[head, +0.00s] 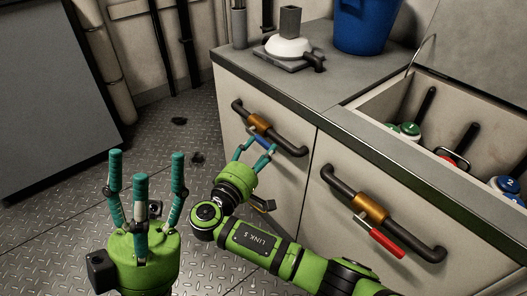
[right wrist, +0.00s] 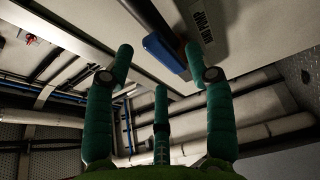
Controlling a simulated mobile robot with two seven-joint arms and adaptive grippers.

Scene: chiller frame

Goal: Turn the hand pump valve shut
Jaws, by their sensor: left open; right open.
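The hand pump valve has a brass body (head: 258,122) in a dark pipe handle-shaped loop on the left cabinet front, with a blue lever (head: 262,142) just below it. The blue lever also shows in the right wrist view (right wrist: 165,54), beside a label ending in "PUMP" (right wrist: 207,28). My right gripper (head: 256,150) is open at the lever. In the wrist view the lever lies between its two outer fingertips; I cannot tell whether they touch it. My left gripper (head: 146,170) is open and empty, fingers up, away from the cabinet. The fingers partly hide the lever.
A second valve (head: 369,208) with a red lever (head: 385,240) sits on the right cabinet front. On top are a white flanged fitting (head: 288,47), a blue bucket (head: 367,22) and an open bin (head: 390,92) with several valves.

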